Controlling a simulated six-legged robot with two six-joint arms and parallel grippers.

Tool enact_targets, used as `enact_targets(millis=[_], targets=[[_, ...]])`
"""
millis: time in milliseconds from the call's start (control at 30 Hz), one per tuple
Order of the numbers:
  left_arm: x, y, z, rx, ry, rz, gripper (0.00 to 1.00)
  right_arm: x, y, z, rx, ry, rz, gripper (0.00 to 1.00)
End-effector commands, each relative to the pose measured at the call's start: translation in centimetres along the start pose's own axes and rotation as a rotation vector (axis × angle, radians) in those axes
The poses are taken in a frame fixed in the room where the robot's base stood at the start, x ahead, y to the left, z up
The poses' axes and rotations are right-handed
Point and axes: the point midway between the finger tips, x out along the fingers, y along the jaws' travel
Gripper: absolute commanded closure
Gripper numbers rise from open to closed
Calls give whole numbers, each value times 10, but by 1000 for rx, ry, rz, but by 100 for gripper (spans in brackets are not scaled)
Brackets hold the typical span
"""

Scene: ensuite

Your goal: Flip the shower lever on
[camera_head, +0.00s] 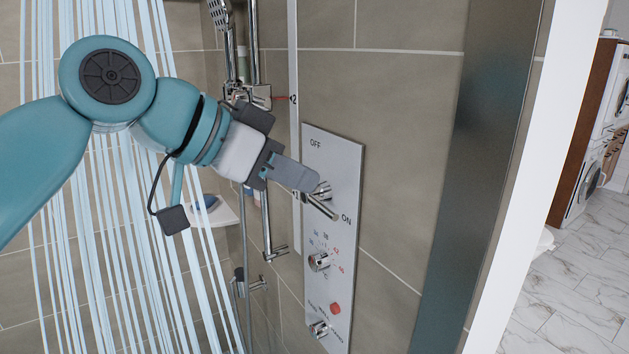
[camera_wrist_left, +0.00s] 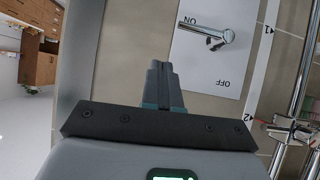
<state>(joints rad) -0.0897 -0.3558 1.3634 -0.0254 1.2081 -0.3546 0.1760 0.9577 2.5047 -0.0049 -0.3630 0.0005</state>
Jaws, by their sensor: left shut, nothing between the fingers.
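The shower lever (camera_head: 321,207) is a chrome handle on the upper part of a pale control panel (camera_head: 345,170), between printed OFF and ON marks. Its free end points down and right toward ON. In the wrist view the lever (camera_wrist_left: 205,31) points toward the ON mark, away from OFF. My left gripper (camera_head: 312,184) is shut and empty, just above the lever, and hides part of its base in the head view. In the wrist view the shut fingertips (camera_wrist_left: 158,68) show a gap to the lever. My right gripper is not in view.
Pale blue water streams (camera_head: 110,200) fall at the left. Chrome shower pipes (camera_head: 265,200) stand left of the panel. Lower down the panel are a temperature knob (camera_head: 320,261), a red button (camera_head: 336,308) and another knob. A dark metal edge (camera_head: 480,170) stands at the right.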

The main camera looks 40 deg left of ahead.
Motion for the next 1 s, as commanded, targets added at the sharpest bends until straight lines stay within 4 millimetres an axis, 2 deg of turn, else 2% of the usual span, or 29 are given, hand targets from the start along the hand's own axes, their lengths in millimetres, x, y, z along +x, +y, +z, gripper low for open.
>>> enact_targets(millis=[100,300,1000], targets=[[-22,3,-2,1,5,1,100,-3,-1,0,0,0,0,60],[-44,5,-1,1,3,0,100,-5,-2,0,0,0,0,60],[-49,6,0,0,1,0,100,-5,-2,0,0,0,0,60]])
